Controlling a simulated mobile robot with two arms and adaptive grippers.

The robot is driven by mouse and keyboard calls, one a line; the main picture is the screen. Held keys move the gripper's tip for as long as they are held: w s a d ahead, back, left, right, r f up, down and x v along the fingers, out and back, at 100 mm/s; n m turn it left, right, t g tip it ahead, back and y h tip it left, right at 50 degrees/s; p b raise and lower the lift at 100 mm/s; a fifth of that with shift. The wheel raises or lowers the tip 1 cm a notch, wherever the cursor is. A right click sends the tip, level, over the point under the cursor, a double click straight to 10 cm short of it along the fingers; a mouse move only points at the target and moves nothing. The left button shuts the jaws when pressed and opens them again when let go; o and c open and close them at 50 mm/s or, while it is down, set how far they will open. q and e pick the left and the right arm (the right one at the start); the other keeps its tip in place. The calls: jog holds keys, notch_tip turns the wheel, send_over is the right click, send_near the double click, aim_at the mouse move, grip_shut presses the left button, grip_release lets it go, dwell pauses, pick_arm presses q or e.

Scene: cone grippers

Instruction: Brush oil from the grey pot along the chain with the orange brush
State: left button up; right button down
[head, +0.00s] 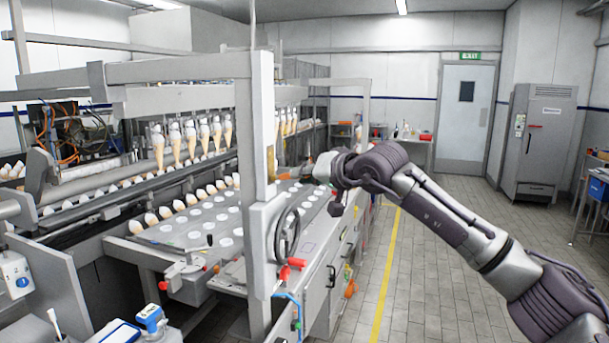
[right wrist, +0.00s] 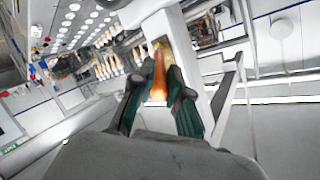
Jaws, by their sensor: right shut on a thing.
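My right gripper (head: 324,168) is beside the machine's upright post in the head view, its arm reaching in from the right. In the right wrist view its two dark green fingers (right wrist: 160,100) are closed on an orange, tapered thing, which I take to be the orange brush (right wrist: 158,76). The brush is hard to make out in the head view, and its tip is not clear. I cannot pick out the grey pot. The chain is not distinct; a dark rail (head: 110,192) runs along the cone rows. My left gripper is not in view.
The cone machine (head: 255,130) fills the left and centre, with hanging cones (head: 190,138) and a perforated plate (head: 185,235). The tiled floor (head: 430,270) to the right is clear.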

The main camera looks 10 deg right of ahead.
jog(key=shift+f, duration=0.6)
jog(key=shift+r+p, duration=3)
jog(key=shift+r, duration=1.6)
jog(key=shift+f+b, duration=3.75)
jog(key=shift+f, duration=0.85)
jog(key=shift+d, duration=0.1)
jog(key=shift+s+d+b, duration=0.25)
jog(key=shift+s+d, duration=0.3)
jog(key=shift+d, duration=0.25)
jog(key=shift+s+d+b, duration=0.3)
jog(key=shift+s+d, duration=0.25)
jog(key=shift+d, duration=0.25)
jog(key=shift+s+d+b, duration=0.25)
jog(key=shift+s+d, duration=0.3)
jog(key=shift+d, duration=0.25)
